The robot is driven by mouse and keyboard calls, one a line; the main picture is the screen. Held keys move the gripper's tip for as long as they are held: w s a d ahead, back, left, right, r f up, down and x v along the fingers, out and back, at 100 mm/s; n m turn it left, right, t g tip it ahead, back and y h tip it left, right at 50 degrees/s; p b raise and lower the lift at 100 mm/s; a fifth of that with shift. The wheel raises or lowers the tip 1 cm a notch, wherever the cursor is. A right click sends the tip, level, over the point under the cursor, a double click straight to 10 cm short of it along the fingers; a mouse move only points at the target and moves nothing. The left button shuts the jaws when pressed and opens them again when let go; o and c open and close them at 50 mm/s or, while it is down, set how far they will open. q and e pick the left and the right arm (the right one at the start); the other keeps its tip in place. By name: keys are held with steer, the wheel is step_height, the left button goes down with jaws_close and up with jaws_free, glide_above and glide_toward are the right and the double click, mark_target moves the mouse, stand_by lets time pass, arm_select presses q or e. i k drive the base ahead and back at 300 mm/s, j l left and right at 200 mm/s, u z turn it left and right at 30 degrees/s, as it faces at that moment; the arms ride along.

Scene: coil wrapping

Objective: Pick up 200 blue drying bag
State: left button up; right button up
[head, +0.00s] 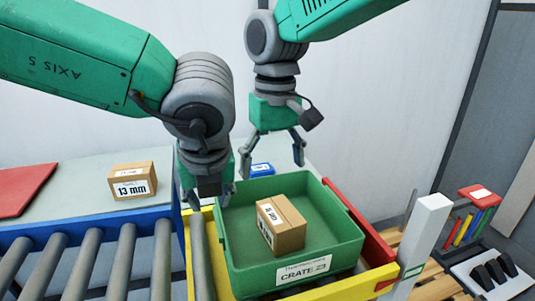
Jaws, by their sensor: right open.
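A small blue item with a white label (262,169), which looks like the blue drying bag, lies on the grey surface behind the green crate. Its label is too small to read, and the crate's rear rim may hide part of it. My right gripper (272,160) points down with its fingers spread and empty, one on each side of the blue item in the picture. I cannot tell how high above it the fingertips are. My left gripper (208,196) hangs at the crate's left rear corner, its fingers partly hidden by its own wrist. I see nothing held in it.
The green crate (297,272) holds a cardboard box (282,226) and sits in a yellow and red frame. Another box marked 13 mm (133,181) stands on the grey table at left, near a red mat (22,188). Rollers (88,262) run along the front left.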

mark_target(263, 169)
steer(key=k, duration=1)
